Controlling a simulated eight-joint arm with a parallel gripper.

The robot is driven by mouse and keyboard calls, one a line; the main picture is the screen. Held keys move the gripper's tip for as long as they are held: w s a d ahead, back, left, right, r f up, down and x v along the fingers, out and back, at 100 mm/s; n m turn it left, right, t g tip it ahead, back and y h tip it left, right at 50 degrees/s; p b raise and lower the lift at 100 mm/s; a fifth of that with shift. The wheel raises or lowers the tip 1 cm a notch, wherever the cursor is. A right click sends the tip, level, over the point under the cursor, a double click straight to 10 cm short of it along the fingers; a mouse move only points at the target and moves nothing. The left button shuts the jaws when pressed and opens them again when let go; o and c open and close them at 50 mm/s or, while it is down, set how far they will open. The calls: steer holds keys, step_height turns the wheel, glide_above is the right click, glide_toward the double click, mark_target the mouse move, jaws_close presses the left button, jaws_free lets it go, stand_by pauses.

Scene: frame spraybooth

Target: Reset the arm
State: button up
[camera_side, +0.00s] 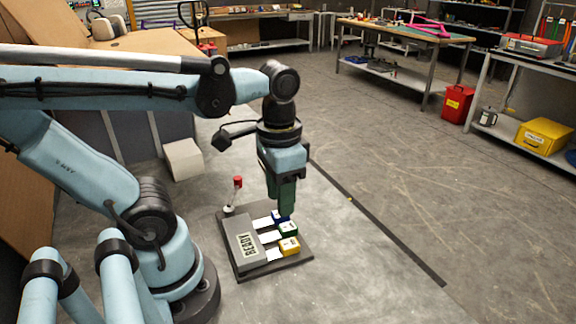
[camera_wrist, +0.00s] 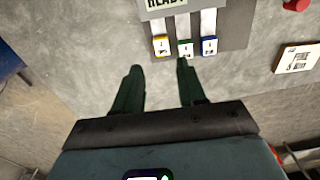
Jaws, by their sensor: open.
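A dark panel (camera_side: 238,268) lies on the floor with a white READY plate (camera_side: 247,244) on it. Blue (camera_side: 281,216), green (camera_side: 288,229) and yellow (camera_side: 289,246) blocks sit in a row along it, each at the end of a white strip. A lever with a red knob (camera_side: 238,182) stands at the panel's far left corner. My gripper (camera_side: 287,209) points down above the panel by the blue and green blocks. In the wrist view my gripper (camera_wrist: 158,67) is open, its fingers apart and empty, with the yellow block (camera_wrist: 161,46) and green block (camera_wrist: 185,49) beyond the tips.
A dark strip (camera_side: 375,222) runs along the floor. A workbench (camera_side: 405,38) and a shelf with a yellow box (camera_side: 543,136) stand farther off. The floor right of the panel is clear.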

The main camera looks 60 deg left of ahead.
steer(key=w+t, duration=0.7)
steer(key=shift+w+n, duration=0.4)
stand_by(0.3)
